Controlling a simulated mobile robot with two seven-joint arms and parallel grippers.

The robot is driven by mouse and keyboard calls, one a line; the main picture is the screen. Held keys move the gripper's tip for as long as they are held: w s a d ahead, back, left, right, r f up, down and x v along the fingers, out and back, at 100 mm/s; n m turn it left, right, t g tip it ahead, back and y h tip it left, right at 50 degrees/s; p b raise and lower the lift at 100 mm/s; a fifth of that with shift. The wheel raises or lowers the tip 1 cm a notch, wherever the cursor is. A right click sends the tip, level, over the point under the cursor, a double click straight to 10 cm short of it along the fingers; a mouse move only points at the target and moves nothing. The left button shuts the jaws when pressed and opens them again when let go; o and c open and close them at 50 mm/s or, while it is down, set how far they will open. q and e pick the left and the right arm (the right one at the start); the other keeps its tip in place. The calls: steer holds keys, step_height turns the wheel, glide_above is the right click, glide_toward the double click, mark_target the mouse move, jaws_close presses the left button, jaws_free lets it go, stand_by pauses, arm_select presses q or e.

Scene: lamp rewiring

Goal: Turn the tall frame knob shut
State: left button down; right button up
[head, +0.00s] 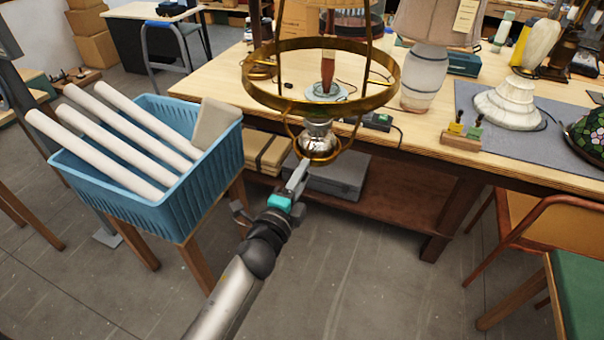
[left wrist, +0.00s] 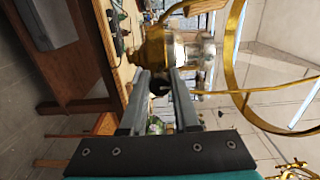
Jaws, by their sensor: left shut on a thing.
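The tall frame is a brass fixture with a wide ring (head: 392,95) and thin uprights, in front of the bench in the head view. A silver and brass socket (head: 315,138) sits at its lower end. In the left wrist view the socket (left wrist: 190,50) is just beyond the fingertips. My left gripper (head: 303,167) reaches up to the socket from below. In the left wrist view its two fingers (left wrist: 160,78) are shut on a small dark knob (left wrist: 158,88) beside the socket. The fingers partly hide the knob, so I cannot tell its turn angle. My right gripper is out of view.
A blue crate (head: 190,190) with several white tubes stands on a stool at left. The wooden bench (head: 400,135) behind the frame holds lamps and a grey mat (head: 550,150). A grey case (head: 325,178) lies on its lower shelf. The front floor is clear.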

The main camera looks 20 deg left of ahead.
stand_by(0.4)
arm_select(q)
steer(key=c, duration=0.6)
jaws_free()
steer(key=shift+c, duration=0.2)
steer(key=shift+s, duration=0.1)
steer(key=s+b, duration=0.2)
steer(key=s, duration=1.3)
steer(key=shift+a, duration=0.3)
